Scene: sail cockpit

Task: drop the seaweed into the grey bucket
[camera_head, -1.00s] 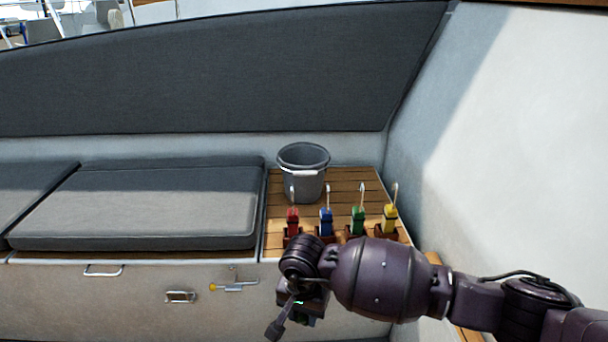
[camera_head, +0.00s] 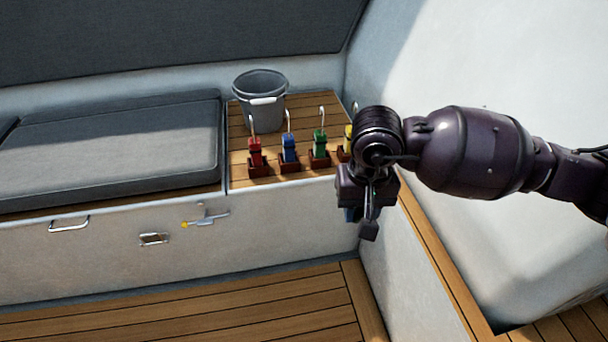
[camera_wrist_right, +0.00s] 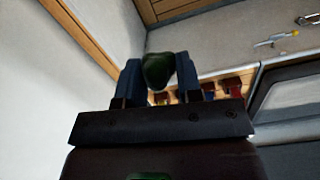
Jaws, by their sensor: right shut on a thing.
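The grey bucket (camera_head: 258,112) stands upright on the slatted wooden bench top, with its pale handle grip at the front. My right gripper (camera_head: 364,222) hangs in front of the bench's right end, to the right of the bucket and nearer to me. In the right wrist view my right gripper (camera_wrist_right: 158,82) is shut on a dark green lump, the seaweed (camera_wrist_right: 158,70), held between its blue fingers. In the head view the seaweed cannot be made out. My left gripper is not in view.
Red, blue, green and yellow handled items (camera_head: 289,148) stand in a row of holders in front of the bucket. A grey seat cushion (camera_head: 110,150) lies to the left. A white wall (camera_head: 420,60) rises on the right. The wooden floor (camera_head: 200,315) is clear.

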